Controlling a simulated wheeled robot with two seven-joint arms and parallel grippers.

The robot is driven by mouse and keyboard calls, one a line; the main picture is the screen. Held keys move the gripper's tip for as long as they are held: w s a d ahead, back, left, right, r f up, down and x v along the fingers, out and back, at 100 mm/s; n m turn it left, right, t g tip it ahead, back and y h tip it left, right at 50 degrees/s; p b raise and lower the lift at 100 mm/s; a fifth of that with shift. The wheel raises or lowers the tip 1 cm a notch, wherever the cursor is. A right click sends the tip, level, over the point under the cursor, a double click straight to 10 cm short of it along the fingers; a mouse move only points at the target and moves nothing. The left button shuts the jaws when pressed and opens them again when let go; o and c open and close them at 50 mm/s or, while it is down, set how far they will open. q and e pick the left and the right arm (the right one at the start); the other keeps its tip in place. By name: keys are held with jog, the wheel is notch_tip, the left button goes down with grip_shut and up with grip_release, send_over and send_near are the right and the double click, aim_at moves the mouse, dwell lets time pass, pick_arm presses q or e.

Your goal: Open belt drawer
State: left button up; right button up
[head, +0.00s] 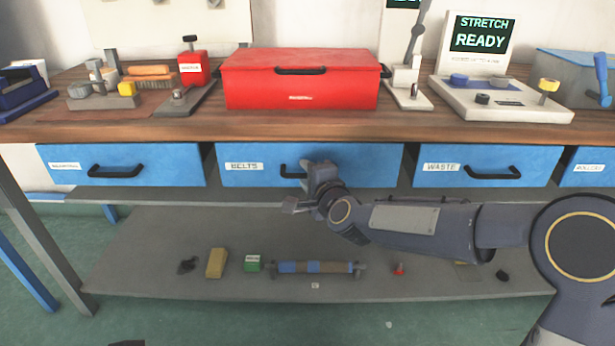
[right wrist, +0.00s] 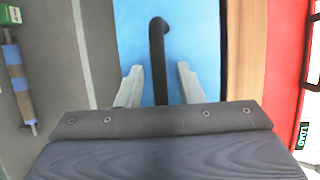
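The blue belt drawer (head: 375,165), labelled BELTS, is under the tabletop in the head view, and its front looks level with its neighbours. Its black handle (head: 288,172) is partly hidden by my right gripper (head: 312,168), which is in front of the drawer. In the right wrist view the drawer front (right wrist: 195,35) fills the middle. The handle (right wrist: 158,50) runs between the two spread fingers of my right gripper (right wrist: 158,82), with a gap visible on both sides. My left gripper is in neither view.
Blue drawers flank it: one on the left (head: 75,167) and the WASTE drawer (head: 540,165). The wooden tabletop (head: 330,130) overhangs above and carries a red toolbox (head: 300,88). A lower shelf (head: 180,225) holds a roller (head: 315,267) and small items.

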grip_shut()
jog(key=shift+s, duration=0.15)
